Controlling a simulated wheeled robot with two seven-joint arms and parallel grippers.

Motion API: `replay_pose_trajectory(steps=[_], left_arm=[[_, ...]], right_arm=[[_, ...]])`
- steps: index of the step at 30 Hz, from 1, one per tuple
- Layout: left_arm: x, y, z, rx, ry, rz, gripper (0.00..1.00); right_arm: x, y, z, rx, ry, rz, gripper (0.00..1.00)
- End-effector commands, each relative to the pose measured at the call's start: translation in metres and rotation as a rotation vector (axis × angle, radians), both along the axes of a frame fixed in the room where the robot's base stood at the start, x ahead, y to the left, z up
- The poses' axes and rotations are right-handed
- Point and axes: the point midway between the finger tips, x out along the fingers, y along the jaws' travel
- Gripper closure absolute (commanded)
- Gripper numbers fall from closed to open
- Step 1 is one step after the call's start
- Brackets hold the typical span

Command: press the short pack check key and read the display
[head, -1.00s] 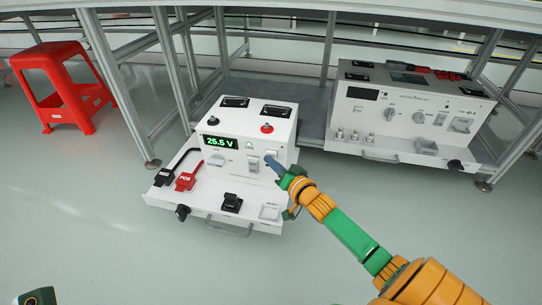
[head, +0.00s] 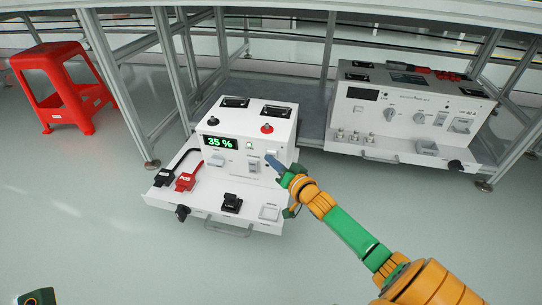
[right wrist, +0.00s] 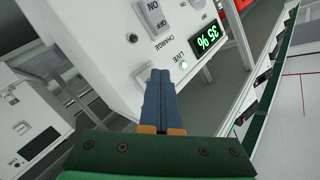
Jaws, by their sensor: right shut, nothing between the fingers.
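The white tester (head: 240,160) stands on the floor-level shelf edge with its tray pulled out. Its display (head: 220,142) reads 35 % in green; the right wrist view shows the same reading (right wrist: 207,38). A green LIVE light (right wrist: 183,65) is lit beside it. My right gripper (head: 270,159) is shut and empty, its tips at the right part of the front panel. In the right wrist view its blue fingers (right wrist: 159,75) point at the panel below the CHARGE label, beside a pale square key (right wrist: 141,69) that they partly cover. I cannot tell whether they touch it.
The tray holds a black lead (head: 165,177), a red POS lead (head: 187,180) and a black clip (head: 231,203). A second, larger white unit (head: 400,120) stands to the right. A red stool (head: 62,85) stands at left. The floor in front is clear.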

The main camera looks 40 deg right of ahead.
Motion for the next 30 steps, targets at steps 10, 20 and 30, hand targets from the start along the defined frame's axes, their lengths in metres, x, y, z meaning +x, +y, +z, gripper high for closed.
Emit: replay_pose_trajectory(steps=[10,20,30], left_arm=[[0.000,0.000,0.018,0.000,0.000,0.000,0.49],[0.001,0.000,0.023,0.001,0.003,0.002,0.49],[0.000,0.000,0.049,0.000,0.001,0.000,0.49]], right_arm=[[-0.011,0.012,0.002,0.000,0.001,-0.001,1.00],[-0.015,0.017,0.003,0.003,0.001,0.000,1.00],[-0.037,0.043,0.003,0.002,0.002,0.000,1.00]])
